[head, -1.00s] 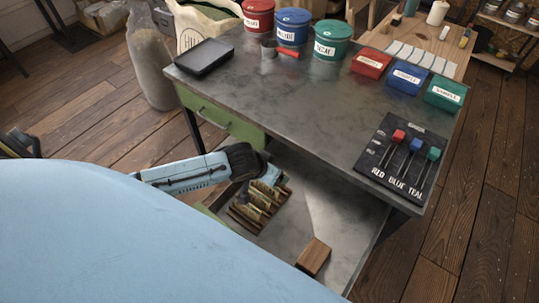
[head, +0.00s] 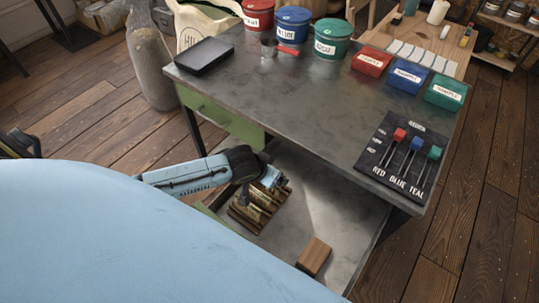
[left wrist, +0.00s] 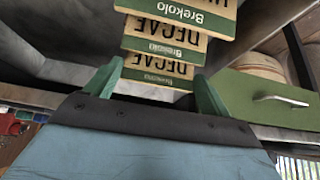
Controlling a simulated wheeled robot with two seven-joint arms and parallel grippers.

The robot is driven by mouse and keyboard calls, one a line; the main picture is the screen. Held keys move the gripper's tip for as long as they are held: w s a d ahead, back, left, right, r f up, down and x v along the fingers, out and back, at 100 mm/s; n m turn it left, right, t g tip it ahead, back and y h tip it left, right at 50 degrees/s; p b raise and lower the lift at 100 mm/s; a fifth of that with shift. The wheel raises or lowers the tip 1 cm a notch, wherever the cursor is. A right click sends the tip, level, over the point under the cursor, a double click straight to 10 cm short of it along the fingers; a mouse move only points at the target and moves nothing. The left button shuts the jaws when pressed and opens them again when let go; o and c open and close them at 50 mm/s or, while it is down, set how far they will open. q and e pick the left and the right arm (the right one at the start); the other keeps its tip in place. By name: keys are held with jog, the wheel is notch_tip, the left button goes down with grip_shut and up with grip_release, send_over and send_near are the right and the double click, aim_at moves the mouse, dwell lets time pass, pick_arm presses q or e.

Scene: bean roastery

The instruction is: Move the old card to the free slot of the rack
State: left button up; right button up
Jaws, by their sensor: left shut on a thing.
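My left gripper (head: 268,179) is low under the tabletop, at the back end of the wooden rack (head: 243,222) on the lower shelf. In the left wrist view, its two green fingers (left wrist: 153,88) are on either side of the nearest card (left wrist: 160,70), which it is shut on. This card is tan with a green band and upside-down DECAF lettering. I cannot tell which is the old card, and the free slot is not clear. My right gripper is not in view.
The metal tabletop (head: 300,100) overhangs the lower shelf (head: 310,205). A green drawer (head: 225,123) hangs under the tabletop, left of the gripper. Bare shelf lies right of the rack.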

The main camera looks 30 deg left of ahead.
pick_arm(q)
jog(key=shift+f, duration=0.85)
jog(key=o, duration=0.9)
jog(key=shift+c, duration=0.2)
jog(key=shift+r, duration=0.1)
jog(key=p+v, duration=0.2)
jog(key=v, duration=1.1)
jog(key=shift+r, duration=0.1)
